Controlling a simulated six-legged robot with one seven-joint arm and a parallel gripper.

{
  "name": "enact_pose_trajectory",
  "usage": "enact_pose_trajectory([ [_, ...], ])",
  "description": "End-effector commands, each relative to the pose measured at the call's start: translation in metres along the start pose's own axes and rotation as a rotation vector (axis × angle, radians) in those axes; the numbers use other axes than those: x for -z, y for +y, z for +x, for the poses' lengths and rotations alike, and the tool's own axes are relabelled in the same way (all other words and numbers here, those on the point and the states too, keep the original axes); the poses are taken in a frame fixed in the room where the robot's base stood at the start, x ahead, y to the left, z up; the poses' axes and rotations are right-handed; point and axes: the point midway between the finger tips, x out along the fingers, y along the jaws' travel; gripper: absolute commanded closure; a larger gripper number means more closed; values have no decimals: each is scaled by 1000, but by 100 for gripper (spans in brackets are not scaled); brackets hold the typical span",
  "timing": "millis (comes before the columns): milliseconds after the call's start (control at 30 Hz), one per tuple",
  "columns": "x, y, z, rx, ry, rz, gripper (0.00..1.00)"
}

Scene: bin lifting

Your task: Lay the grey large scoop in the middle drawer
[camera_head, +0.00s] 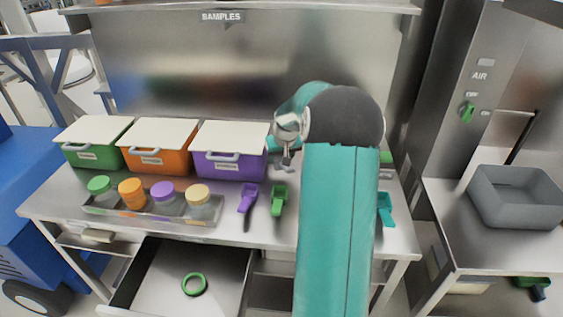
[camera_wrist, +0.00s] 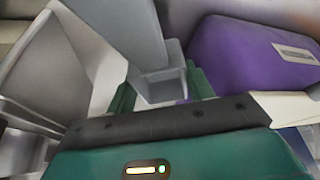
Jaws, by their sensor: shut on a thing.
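The grey large scoop (camera_wrist: 162,88) shows in the wrist view, held between the green fingers of my gripper (camera_wrist: 160,92). The gripper is shut on it. In the head view, a small grey part of the scoop (camera_head: 284,167) seems to show over the bench, just right of the purple bin; my arm hides most of this area. An open drawer (camera_head: 135,285) below the bench front holds a green ring (camera_head: 194,284). The rest of its visible floor is bare. The scoop is behind the drawer, up at bench height.
Green (camera_head: 92,151), orange (camera_head: 157,160) and purple (camera_head: 230,165) lidded bins stand along the back. A tray of jars (camera_head: 150,203) is in front. A purple scoop (camera_head: 247,198), a green scoop (camera_head: 279,200) and a teal scoop (camera_head: 386,209) lie on the bench. A grey tub (camera_head: 516,197) stands at right.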

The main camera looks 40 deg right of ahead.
Motion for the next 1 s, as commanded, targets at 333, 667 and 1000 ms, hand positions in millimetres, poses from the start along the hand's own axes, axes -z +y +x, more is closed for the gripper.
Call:
enact_pose_trajectory([
  [333, -25, -18, -64, -2, 1, 0, 75],
  [667, -61, -36, -103, -1, 2, 0, 75],
  [1000, -76, -43, -118, 0, 0, 0, 75],
])
